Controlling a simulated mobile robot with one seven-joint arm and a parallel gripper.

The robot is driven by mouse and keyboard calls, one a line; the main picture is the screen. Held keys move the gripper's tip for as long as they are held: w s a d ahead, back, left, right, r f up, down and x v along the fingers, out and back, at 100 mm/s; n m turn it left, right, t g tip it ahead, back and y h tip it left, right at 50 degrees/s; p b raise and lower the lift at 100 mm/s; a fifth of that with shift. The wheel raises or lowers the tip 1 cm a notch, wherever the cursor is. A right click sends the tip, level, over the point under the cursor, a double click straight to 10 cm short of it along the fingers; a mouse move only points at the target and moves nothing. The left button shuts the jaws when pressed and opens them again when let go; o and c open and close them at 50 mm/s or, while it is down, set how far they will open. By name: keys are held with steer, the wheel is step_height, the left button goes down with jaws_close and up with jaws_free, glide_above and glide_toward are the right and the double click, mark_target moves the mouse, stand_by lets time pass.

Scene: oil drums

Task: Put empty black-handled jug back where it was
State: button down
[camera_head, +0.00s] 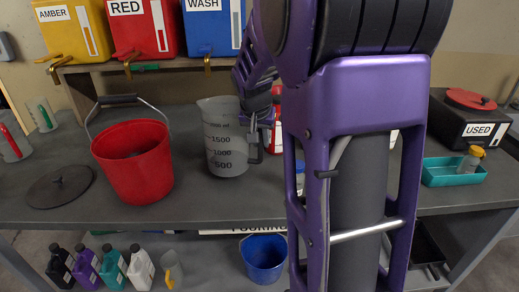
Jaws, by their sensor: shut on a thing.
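The black-handled jug (225,150) is a grey translucent measuring jug with black volume marks. It is upright over the middle of the grey bench, just right of the red bucket. I see no liquid in it. Its dark handle is on the right side. My gripper (262,120) comes in from the upper right and is shut on the jug at its handle. The fingers are small and partly hidden by my purple arm. I cannot tell whether the jug's base touches the bench (210,200).
A red bucket (133,165) with a raised handle and a dark round lid (60,186) are to the left. Red-handled (13,144) and green-handled (42,115) jugs stand far left. Labelled drums (143,27) line the shelf behind. A teal tray (446,174) is right. My arm hides the bench's right-centre.

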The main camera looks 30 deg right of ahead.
mark_target(261, 161)
steer(key=shift+f, duration=1.35)
steer(key=shift+f+b, duration=0.15)
steer(key=shift+b, duration=0.2)
steer(key=c, duration=0.8)
jaws_free()
steer(key=shift+r, duration=0.25)
steer(key=shift+r+p, duration=0.25)
steer(key=shift+p, duration=0.1)
steer(key=p+v, duration=0.1)
steer(key=v, duration=1)
steer(key=shift+s+a+r, duration=0.1)
steer(key=shift+s+r, duration=0.1)
